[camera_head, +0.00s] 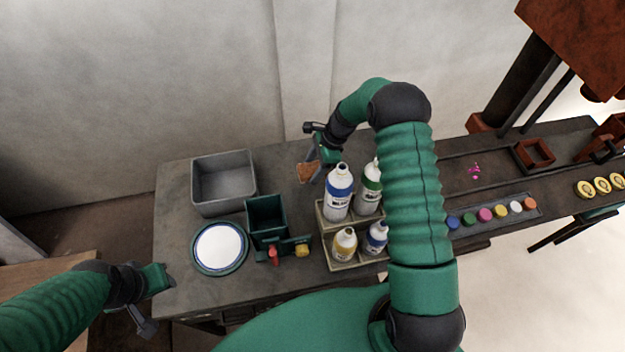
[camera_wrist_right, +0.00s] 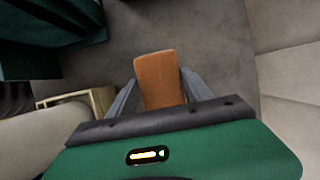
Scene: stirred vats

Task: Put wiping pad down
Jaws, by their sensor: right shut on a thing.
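The wiping pad (camera_head: 308,172) is a small orange-brown block. My right gripper (camera_head: 314,163) is shut on it over the back part of the dark table, behind the bottles. In the right wrist view the pad (camera_wrist_right: 160,80) sits between the two grey fingers of the right gripper (camera_wrist_right: 160,92). I cannot tell whether the pad touches the table top. My left gripper (camera_head: 160,300) is at the table's front left edge, apart from the pad; its fingers are too unclear to tell open from shut.
A grey bin (camera_head: 224,208), a green container (camera_head: 266,236) and a white round plate (camera_head: 219,248) stand at the left. Bottles (camera_head: 339,190) in a rack (camera_head: 345,265) stand just in front of my right gripper. Colored pots (camera_head: 485,214) lie at the right. Bare table (camera_head: 285,167) lies left of the pad.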

